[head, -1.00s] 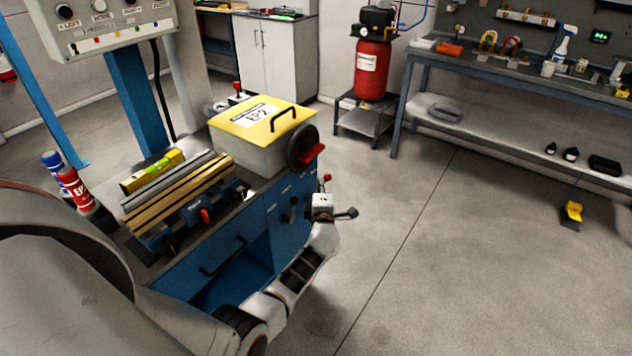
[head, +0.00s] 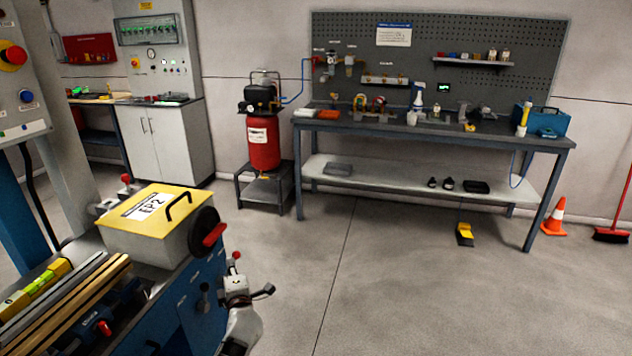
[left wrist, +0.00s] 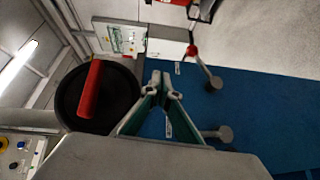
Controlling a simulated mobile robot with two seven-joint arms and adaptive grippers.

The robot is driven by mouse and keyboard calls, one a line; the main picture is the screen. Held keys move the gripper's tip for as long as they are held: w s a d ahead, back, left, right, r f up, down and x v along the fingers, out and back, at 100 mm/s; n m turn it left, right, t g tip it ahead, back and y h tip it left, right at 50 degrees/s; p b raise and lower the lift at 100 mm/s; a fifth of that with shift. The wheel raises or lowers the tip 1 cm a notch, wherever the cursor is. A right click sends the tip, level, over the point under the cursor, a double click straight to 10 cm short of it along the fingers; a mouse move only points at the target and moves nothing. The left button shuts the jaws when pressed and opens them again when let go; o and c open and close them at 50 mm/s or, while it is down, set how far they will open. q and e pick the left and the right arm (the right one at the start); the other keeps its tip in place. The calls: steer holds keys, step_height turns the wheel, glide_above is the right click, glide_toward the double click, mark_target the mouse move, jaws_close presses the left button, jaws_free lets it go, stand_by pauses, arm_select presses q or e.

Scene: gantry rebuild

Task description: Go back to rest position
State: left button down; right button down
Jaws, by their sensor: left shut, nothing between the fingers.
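My left gripper (head: 236,284) shows small at the lower middle of the head view, beside the right-hand end of the blue cabinet (head: 178,318). In the left wrist view its fingers (left wrist: 166,92) meet at the tips, shut with nothing between them. Part of my left arm shows below it in the head view. A black handwheel with a red handle (left wrist: 88,92) appears left of the fingers in the left wrist view. A red-knobbed lever (left wrist: 202,66) and a grey-knobbed lever (left wrist: 218,134) are to their right. My right gripper is not in view.
A yellow-lidded box labelled EP2 (head: 122,239), a yellow level (head: 38,285) and several bars are on the cabinet. A red compressor (head: 263,142) stands behind, left of a long workbench (head: 445,129). The floor at centre and right is mostly clear.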

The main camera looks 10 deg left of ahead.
arm_select(q)
steer(key=s+d+f+m+g+h, duration=0.1)
steer(key=s+d+f+m+h, duration=0.2)
steer(key=s+m, duration=0.6)
steer(key=s+d+f+m+g+h, duration=0.2)
steer(key=s+d+f+m+h, duration=0.2)
steer(key=s, duration=1.4)
steer(key=s+d+f+m+g+h, duration=0.1)
steer(key=s+d+f+m+h, duration=0.2)
steer(key=s+d+f+m, duration=0.5)
steer(key=s+d+m, duration=0.1)
steer(key=s+m, duration=0.4)
steer(key=m, duration=0.1)
steer(key=shift+s+f+h, duration=0.2)
steer(key=shift+f+h, duration=0.15)
steer(key=shift+h, duration=0.05)
